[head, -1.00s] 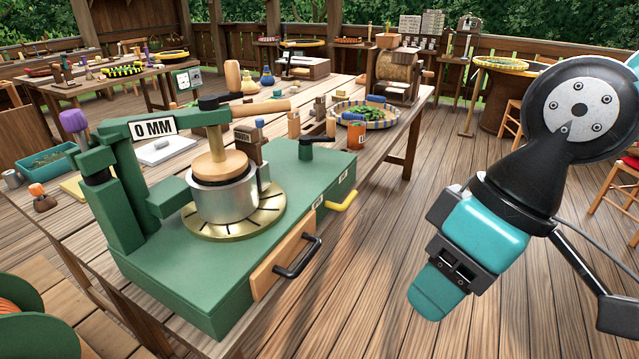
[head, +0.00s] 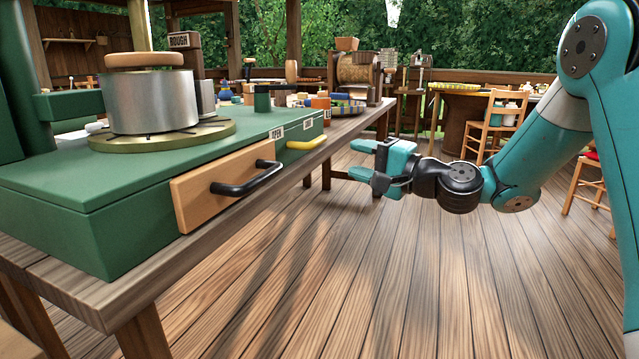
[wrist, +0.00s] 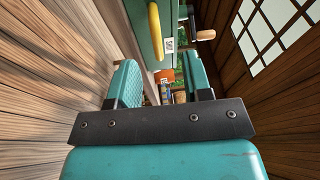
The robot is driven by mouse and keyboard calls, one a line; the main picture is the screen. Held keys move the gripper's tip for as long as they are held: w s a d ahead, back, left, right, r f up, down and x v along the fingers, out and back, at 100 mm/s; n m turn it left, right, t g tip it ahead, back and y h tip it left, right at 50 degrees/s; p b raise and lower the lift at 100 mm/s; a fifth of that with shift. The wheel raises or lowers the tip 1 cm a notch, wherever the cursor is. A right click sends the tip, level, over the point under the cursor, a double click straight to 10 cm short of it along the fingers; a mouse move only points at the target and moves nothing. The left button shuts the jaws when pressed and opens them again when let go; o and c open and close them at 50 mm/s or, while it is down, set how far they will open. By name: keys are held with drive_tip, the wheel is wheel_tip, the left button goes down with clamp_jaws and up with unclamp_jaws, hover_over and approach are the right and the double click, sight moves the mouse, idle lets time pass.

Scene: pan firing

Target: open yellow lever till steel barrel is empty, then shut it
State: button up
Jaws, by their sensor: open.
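The yellow lever (head: 307,143) sticks out from the front of the green machine (head: 90,190), near its right end, beside a small label reading OPEN. It also shows at the top of the wrist view (wrist: 154,32), ahead of my fingers and not between them. The steel barrel (head: 150,101) stands upright on a brass dial plate with a wooden disc on top; its inside is hidden. My gripper (head: 362,160) is open and empty, to the right of the lever and apart from it, pointing left. Its two teal fingers also show in the wrist view (wrist: 160,85).
A wooden drawer (head: 215,185) with a black handle (head: 247,181) juts out left of the lever. The wooden table edge (head: 250,197) runs under the machine. An orange pot (head: 320,103) stands behind. Open deck floor (head: 400,270) lies in front.

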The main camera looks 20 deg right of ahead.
drive_tip(key=w+d+f+m+t+h+b, duration=0.1)
drive_tip(key=w+d+f+m+t+b, duration=0.1)
drive_tip(key=d+f+m, duration=0.15)
drive_tip(key=t+p, duration=0.1)
drive_tip(key=p, duration=1.4)
approach(322, 143)
drive_tip(key=w+a+r, duration=0.1)
drive_tip(key=w+r, duration=0.1)
drive_tip(key=shift+h, duration=0.3)
drive_tip(key=p+x, duration=0.1)
drive_tip(key=x, duration=0.2)
drive_tip(key=p+x, duration=0.1)
drive_tip(key=x, duration=0.1)
drive_tip(key=f+p+x, duration=0.1)
drive_tip(key=p+x, duration=0.1)
drive_tip(key=x, duration=0.1)
drive_tip(key=shift+w+a, duration=0.25)
drive_tip(key=shift+a, duration=0.1)
drive_tip(key=shift+c, duration=0.2)
clamp_jaws()
